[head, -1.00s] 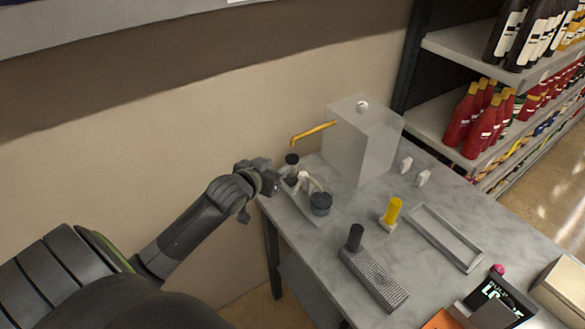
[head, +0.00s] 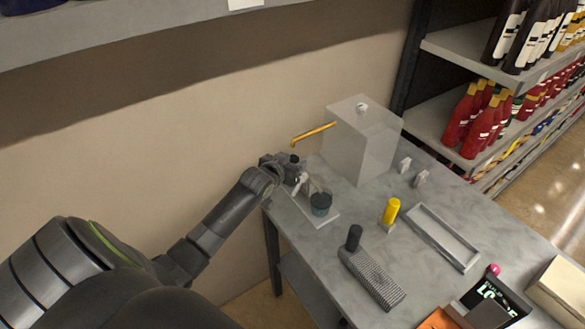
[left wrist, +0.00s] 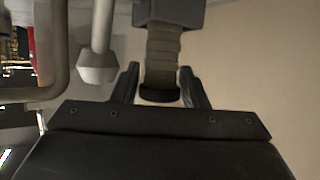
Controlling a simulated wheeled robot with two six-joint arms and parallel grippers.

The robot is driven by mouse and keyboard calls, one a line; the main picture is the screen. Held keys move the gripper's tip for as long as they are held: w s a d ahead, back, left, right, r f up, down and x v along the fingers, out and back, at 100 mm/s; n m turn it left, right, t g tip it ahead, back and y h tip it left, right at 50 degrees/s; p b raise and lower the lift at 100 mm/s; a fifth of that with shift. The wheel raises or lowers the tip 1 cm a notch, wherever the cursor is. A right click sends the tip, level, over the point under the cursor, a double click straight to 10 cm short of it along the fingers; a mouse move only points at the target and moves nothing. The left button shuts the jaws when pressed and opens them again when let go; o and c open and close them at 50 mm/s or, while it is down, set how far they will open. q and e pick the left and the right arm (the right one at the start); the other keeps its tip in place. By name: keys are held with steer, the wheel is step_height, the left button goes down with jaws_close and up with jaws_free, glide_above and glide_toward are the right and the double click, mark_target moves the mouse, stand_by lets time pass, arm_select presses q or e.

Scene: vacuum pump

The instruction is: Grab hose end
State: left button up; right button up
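The yellow hose (head: 314,134) sticks out from the clear box (head: 362,140), and its free end hangs in the air at the upper left. The pump, with a white fitting (head: 301,184) and a dark round part (head: 320,204), stands on a plate at the table's left corner. My left gripper (head: 292,166) is at the pump's back left, below the hose end and apart from it. In the left wrist view, its fingers (left wrist: 160,88) are open on either side of a ribbed, dark-rimmed cylinder (left wrist: 162,60), with gaps showing. My right gripper is not in view.
On the table are a grey ribbed block with a black knob (head: 354,238), a yellow cylinder (head: 391,211), a shallow tray (head: 474,264) and two small light pieces. A wall stands behind; bottle shelves (head: 440,120) are at the right.

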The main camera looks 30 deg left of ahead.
arm_select(q)
steer(key=shift+x, duration=1)
steer(key=shift+c, duration=0.2)
steer(key=c, duration=0.7)
steer(key=shift+r, duration=0.15)
